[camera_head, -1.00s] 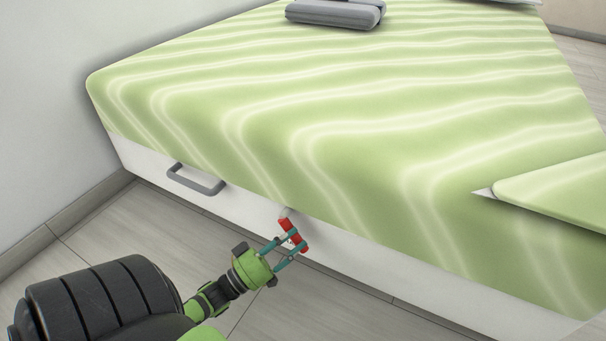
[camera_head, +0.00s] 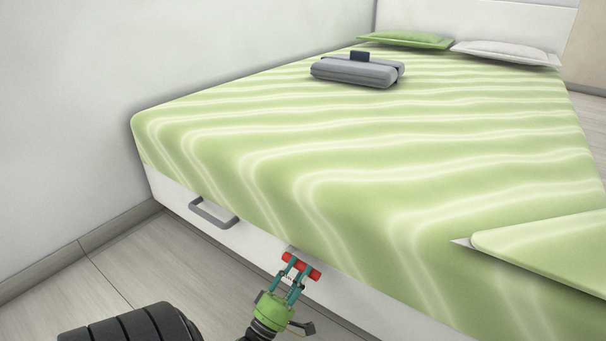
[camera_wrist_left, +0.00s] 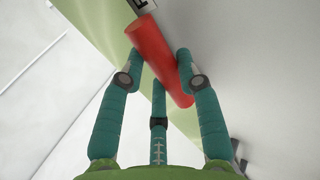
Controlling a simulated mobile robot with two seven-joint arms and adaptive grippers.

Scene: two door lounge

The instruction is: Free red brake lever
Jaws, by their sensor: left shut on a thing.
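The red brake lever (camera_head: 301,265) is at the side of the bed base, just below the mattress edge. My left gripper (camera_head: 297,275) reaches up to it from below, its teal fingers shut on it. In the left wrist view the red lever (camera_wrist_left: 160,58) is a smooth cylinder lying diagonally between the fingertips of my left gripper (camera_wrist_left: 162,72). A small dark-and-white marking shows past its upper end. How the lever joins the bed is hidden. My right gripper is not in view.
The bed has a green wavy cover (camera_head: 330,170) and a white base with a grey handle (camera_head: 213,213). A folded grey bundle (camera_head: 357,72) and pillows (camera_head: 405,40) lie on top. Bare floor (camera_head: 110,272) is free at the left.

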